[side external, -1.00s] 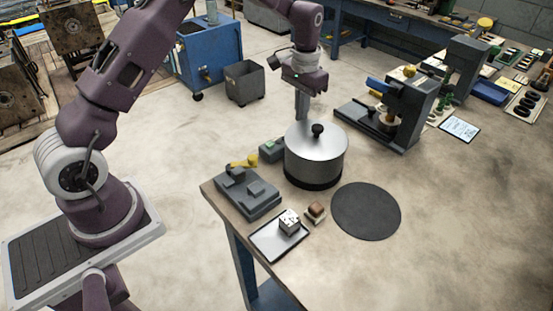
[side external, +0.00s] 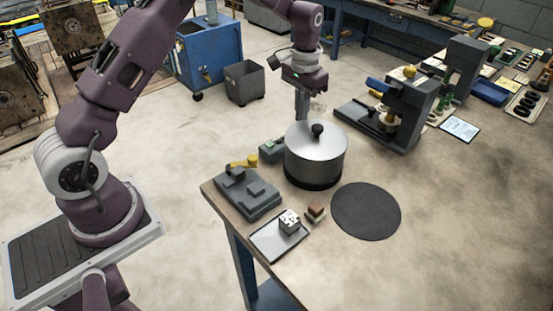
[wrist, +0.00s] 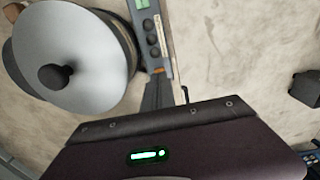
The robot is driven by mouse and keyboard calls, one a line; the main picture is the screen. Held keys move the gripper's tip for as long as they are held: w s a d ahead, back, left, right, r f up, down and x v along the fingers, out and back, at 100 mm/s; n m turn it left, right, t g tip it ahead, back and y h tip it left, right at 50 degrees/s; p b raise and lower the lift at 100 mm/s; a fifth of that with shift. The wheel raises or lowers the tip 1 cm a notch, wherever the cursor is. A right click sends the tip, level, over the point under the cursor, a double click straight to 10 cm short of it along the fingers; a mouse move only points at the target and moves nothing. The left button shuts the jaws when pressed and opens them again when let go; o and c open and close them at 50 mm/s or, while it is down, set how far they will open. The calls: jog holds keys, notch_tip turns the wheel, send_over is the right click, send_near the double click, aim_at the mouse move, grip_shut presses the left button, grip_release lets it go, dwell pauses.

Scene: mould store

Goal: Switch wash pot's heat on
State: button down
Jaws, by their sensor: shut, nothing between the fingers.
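In the wrist view, this box (wrist: 144,22) shows a green display and several dark round knobs beside the pot lid (wrist: 85,40). My gripper (side external: 302,118) is shut and empty, behind the pot in the side view. In the wrist view its fingers (wrist: 157,90) point at the box's knob row; whether they touch cannot be told.
A grey fixture (side external: 248,193) with a yellow handle, a tray (side external: 266,246) with a patterned cube, and a small brown block (side external: 316,211) stand on the bench (side external: 218,205). A round dark mat (side external: 366,211) lies right of the pot. A grey press (side external: 405,115) stands behind.

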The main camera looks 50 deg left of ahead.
jog(key=shift+f, duration=0.95)
dwell(0.5)
jog(key=shift+r, duration=0.1)
notch_tip(320, 180, up, 10)
dwell(0.7)
